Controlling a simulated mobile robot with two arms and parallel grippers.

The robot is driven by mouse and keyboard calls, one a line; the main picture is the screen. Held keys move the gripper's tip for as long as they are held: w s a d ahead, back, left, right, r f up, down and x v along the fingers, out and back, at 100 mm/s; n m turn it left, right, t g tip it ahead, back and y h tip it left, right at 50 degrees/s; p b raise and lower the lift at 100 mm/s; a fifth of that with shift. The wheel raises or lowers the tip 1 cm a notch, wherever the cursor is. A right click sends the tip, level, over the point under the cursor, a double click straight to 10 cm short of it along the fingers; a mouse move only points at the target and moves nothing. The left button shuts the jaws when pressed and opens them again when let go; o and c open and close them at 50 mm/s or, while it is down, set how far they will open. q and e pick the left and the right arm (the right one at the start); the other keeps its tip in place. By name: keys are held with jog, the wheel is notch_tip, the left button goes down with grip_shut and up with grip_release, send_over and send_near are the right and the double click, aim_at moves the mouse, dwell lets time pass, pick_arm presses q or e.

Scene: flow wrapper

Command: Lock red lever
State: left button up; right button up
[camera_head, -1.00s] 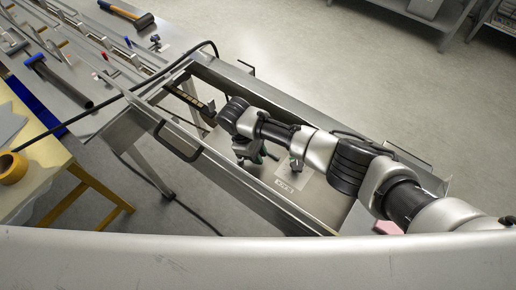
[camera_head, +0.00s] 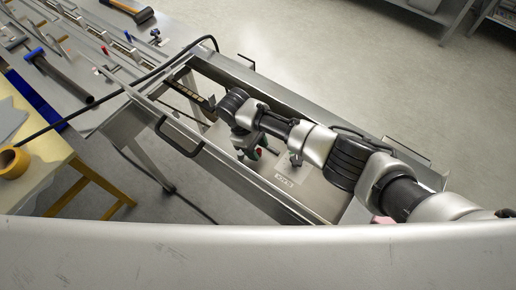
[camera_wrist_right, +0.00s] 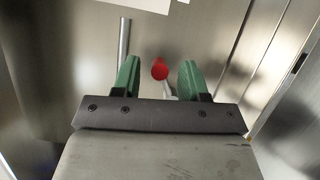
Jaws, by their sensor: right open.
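The red lever shows in the right wrist view as a round red knob (camera_wrist_right: 160,69) on a short metal stem, inside a steel-walled space. My right gripper (camera_wrist_right: 161,78) is open, with one green finger on each side of the knob. Neither finger visibly touches it, and there is a gap on both sides. In the head view my right gripper (camera_head: 256,153) reaches down into the open steel frame of the machine. The lever is hidden there behind the arm. My left gripper is in neither view.
The steel frame (camera_head: 225,172) with its rails and handle surrounds my right arm. A metal rod (camera_wrist_right: 123,55) stands left of the knob. A black cable (camera_head: 115,95) crosses the frame. A hammer (camera_head: 128,10) and yellow tape (camera_head: 13,162) lie farther left.

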jog(key=b+v, duration=0.1)
jog(key=v, duration=0.8)
jog(key=shift+a+r, duration=0.2)
jog(key=shift+r, duration=0.15)
jog(key=shift+w, duration=0.15)
